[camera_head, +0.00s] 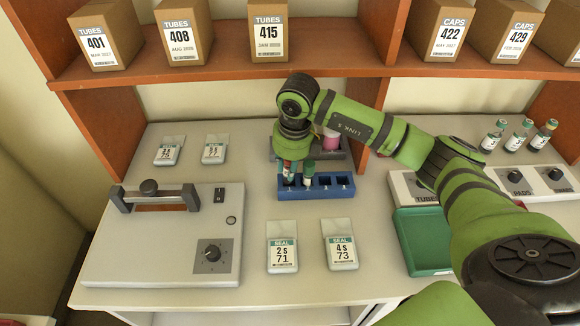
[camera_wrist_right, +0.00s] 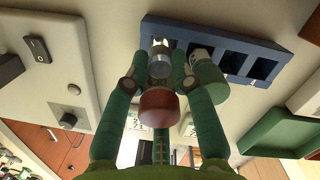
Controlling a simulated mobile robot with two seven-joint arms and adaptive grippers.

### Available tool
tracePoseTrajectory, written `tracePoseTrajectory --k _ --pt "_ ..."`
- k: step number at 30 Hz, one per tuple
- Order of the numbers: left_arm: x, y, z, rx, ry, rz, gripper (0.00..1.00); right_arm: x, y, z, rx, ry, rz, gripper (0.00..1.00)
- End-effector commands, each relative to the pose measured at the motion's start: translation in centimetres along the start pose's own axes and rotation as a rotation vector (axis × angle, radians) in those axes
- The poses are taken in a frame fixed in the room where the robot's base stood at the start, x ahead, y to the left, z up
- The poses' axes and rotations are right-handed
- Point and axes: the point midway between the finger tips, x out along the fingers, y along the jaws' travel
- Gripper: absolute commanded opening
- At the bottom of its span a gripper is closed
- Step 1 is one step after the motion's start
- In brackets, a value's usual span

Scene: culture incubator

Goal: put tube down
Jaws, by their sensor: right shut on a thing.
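My right gripper (camera_head: 292,165) is at the left end of the blue rack (camera_head: 335,190) in the head view. In the right wrist view the gripper (camera_wrist_right: 157,70) is shut on a clear tube with a red-brown cap (camera_wrist_right: 159,105). The tube's far end is at the rack's (camera_wrist_right: 215,38) end slot; how deep it sits cannot be told. A second tube with a green cap (camera_wrist_right: 208,88) stands in the neighbouring slot, close beside one finger. The other visible slots are empty. My left gripper is in neither view.
A grey device with a handle (camera_head: 160,250) stands at the left. Two seal packs (camera_head: 282,256) (camera_head: 340,253) lie in front of the rack. A green tray (camera_head: 425,240) is to the right. Three tubes (camera_head: 518,135) stand at the back right. A shelf with boxes (camera_head: 330,50) runs behind.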

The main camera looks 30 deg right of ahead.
Motion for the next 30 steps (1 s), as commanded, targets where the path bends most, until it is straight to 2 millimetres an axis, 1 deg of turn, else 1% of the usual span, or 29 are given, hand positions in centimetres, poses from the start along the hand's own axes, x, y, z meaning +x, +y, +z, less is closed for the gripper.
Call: tracePoseTrajectory --k 1,2,3,14,17,25,27,30 --pt "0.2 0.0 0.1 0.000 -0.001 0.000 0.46 1.3 0.4 -0.9 -0.004 0.035 0.006 0.00" --pt "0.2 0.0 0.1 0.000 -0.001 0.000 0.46 1.3 0.4 -1.0 -0.005 0.035 0.006 0.36" --pt "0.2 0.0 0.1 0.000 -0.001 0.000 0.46 1.3 0.4 -1.0 -0.005 0.035 0.006 0.49" --pt "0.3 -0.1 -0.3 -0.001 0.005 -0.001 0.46 0.7 0.3 -0.7 -0.003 0.024 0.003 0.49" --pt "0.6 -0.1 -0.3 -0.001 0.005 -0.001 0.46 -0.3 0.2 -0.5 -0.004 0.018 0.002 0.49" --pt "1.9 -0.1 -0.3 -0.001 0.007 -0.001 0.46 -4.8 0.2 -0.4 -0.004 0.016 0.001 0.49" --pt "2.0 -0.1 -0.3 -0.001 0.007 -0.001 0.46 -5.7 0.2 -0.4 -0.004 0.018 0.002 0.49" --pt "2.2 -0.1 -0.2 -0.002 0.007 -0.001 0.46 -6.5 0.2 -0.4 -0.003 0.019 0.002 0.49"
